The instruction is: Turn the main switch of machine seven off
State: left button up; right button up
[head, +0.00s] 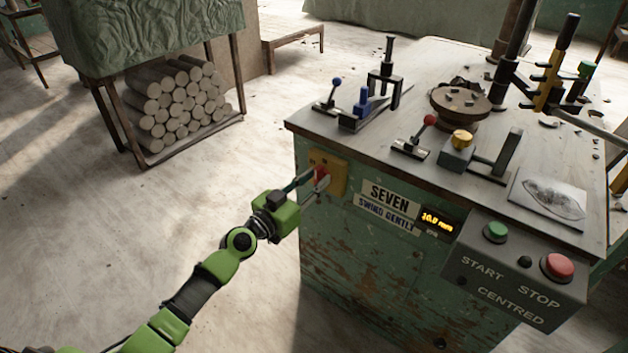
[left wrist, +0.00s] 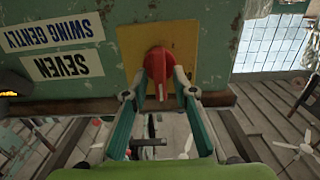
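The machine (head: 385,275) is a green, worn cabinet with a nameplate (head: 388,196) reading SEVEN; the plate shows upside down in the left wrist view (left wrist: 68,66). Its main switch is a red rotary knob (head: 321,172) on a yellow plate (head: 340,178) at the cabinet's left corner. In the left wrist view the red knob (left wrist: 160,85) has its narrow grip pointing up and down the picture. My left gripper (head: 316,181) is at the switch. Its fingertips (left wrist: 163,74) are on either side of the grip, apart, with a gap showing. My right gripper is out of view.
A lit display (head: 437,221) sits right of the nameplate. A grey box carries a green START button (head: 496,232) and a red STOP button (head: 557,267). Levers and a round wheel (head: 460,104) stand on the machine top.

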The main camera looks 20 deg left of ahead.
pick_arm(q)
grip_shut()
